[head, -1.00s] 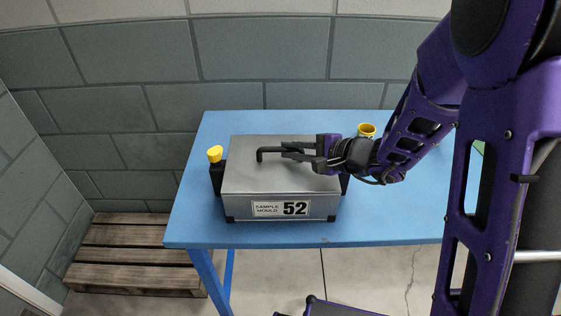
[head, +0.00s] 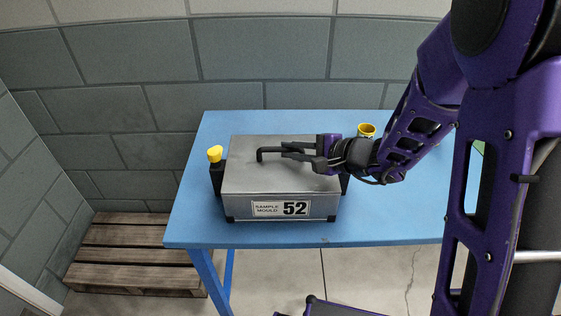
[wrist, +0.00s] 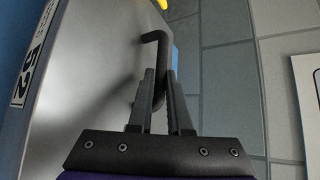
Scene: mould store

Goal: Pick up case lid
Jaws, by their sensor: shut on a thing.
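A grey metal case labelled "SAMPLE MOULD 52" sits on a blue table. Its flat lid (head: 250,178) is on top, level and resting on the case body (head: 240,208). A black bar handle (head: 268,152) stands on the lid. My gripper (head: 290,152) reaches in from the right and is shut on the handle. In the wrist view the two fingers (wrist: 160,95) close around the handle (wrist: 157,42), and the lid (wrist: 95,75) lies to their left. The right part of the handle is hidden by the fingers.
The blue table (head: 390,220) is clear in front of and right of the case. A yellow-topped black item (head: 215,155) is at the case's left side. A yellow cup-like thing (head: 366,130) is behind my wrist. A wooden pallet (head: 130,255) lies on the floor at left.

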